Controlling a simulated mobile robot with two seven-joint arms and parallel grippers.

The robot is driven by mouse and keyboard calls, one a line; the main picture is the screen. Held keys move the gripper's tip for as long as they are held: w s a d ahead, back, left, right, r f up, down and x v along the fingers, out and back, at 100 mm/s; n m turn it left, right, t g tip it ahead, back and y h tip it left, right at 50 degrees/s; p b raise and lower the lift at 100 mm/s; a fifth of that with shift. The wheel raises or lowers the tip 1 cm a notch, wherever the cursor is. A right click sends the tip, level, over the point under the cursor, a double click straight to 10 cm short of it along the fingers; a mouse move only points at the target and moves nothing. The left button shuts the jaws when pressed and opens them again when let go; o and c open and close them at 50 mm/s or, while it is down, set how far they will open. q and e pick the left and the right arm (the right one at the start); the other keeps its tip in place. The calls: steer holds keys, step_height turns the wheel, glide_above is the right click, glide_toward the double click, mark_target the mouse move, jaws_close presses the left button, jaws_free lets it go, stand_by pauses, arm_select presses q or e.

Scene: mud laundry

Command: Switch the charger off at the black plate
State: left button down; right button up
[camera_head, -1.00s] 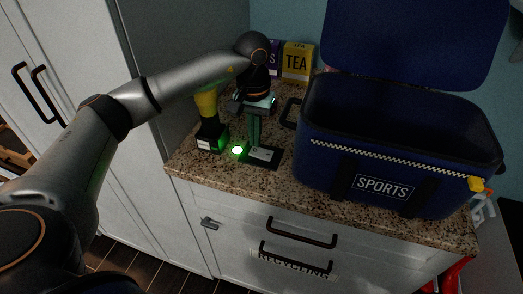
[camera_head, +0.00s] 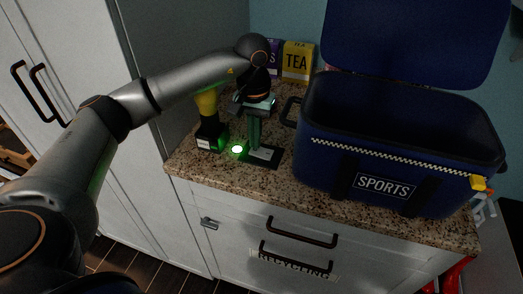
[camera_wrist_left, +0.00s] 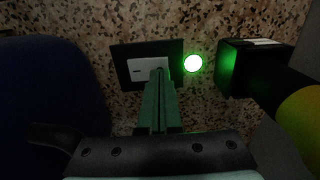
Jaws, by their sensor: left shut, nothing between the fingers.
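The black plate (camera_head: 274,158) lies on the granite counter, with a pale rocker switch (camera_wrist_left: 140,70) set in it. In the wrist view the plate (camera_wrist_left: 122,54) is partly hidden by my fingers. My left gripper (camera_head: 253,147) points down over the plate, shut and empty. Its fingertips (camera_wrist_left: 159,75) overlap the right end of the switch; I cannot tell whether they touch it. A round green light (camera_head: 237,150) glows beside the plate; it also shows in the wrist view (camera_wrist_left: 193,63). A black and yellow device (camera_head: 208,122), perhaps the charger with a tool, stands left of the light. My right gripper is out of view.
An open blue sports cooler bag (camera_head: 385,187) stands close on the right of the plate. A yellow tea box (camera_head: 297,62) stands at the back against the wall. A tall white cabinet (camera_head: 150,60) borders the counter on the left. Bare counter (camera_head: 225,172) lies in front.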

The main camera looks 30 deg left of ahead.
arm_select(q)
steer(key=shift+f+b, duration=0.4)
steer(key=shift+f, duration=0.2)
steer(key=shift+r+p, duration=2.55)
steer(key=shift+r, duration=1.05)
steer(key=shift+s+f, duration=0.1)
